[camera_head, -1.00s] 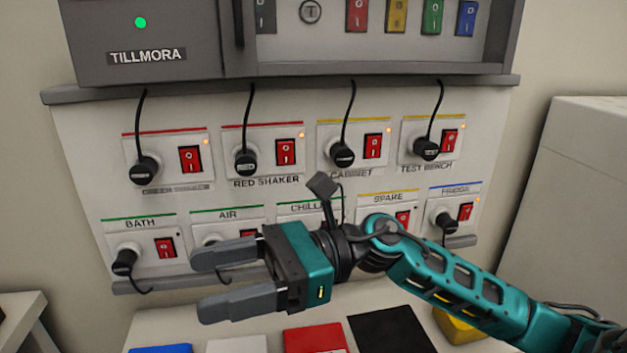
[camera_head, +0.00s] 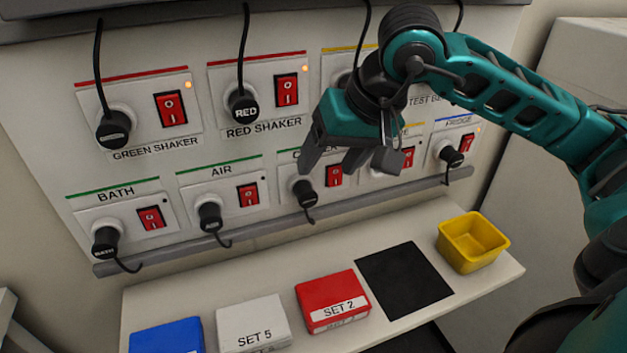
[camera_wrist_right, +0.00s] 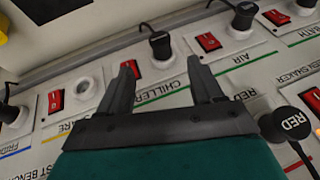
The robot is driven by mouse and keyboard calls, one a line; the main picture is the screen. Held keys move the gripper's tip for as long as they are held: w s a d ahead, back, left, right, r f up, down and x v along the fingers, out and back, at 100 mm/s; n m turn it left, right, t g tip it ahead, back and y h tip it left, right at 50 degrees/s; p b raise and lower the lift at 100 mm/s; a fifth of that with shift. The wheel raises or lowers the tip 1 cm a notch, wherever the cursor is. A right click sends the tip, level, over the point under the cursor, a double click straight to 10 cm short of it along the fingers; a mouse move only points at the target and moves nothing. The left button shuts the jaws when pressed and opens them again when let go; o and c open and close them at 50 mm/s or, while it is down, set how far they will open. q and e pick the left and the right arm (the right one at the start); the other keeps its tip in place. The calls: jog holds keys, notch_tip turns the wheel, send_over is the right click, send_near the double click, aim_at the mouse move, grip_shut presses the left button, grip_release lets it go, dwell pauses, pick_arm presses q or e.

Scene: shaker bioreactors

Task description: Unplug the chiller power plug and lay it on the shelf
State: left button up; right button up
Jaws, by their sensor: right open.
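The black chiller plug (camera_head: 304,193) sits in its socket in the lower row, below the partly hidden CHILLER label, with a short cord hanging down. In the right wrist view the plug (camera_wrist_right: 160,44) shows beyond and between the fingertips. My right gripper (camera_head: 332,165) is open and empty, pointing down, in front of the panel at the chiller socket; the wrist view shows its two fingers apart (camera_wrist_right: 162,67). No contact with the plug is visible. The white shelf (camera_head: 330,243) lies below the panel. My left gripper is not in view.
AIR (camera_head: 210,217) and BATH (camera_head: 105,240) plugs sit left of the chiller plug; the fridge plug (camera_head: 450,153) is to the right. The shelf holds a red box (camera_head: 325,290), a white box (camera_head: 250,312), a blue box (camera_head: 165,335), a black mat (camera_head: 403,280) and a yellow bin (camera_head: 472,243).

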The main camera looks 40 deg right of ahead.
aim_at(310, 190)
jog(key=x, duration=0.8)
jog(key=shift+a, duration=0.1)
jog(key=shift+f, duration=0.2)
jog(key=shift+c, duration=0.4)
jog(key=shift+c, duration=0.8)
jog(key=c, duration=0.9)
jog(key=shift+c, duration=0.2)
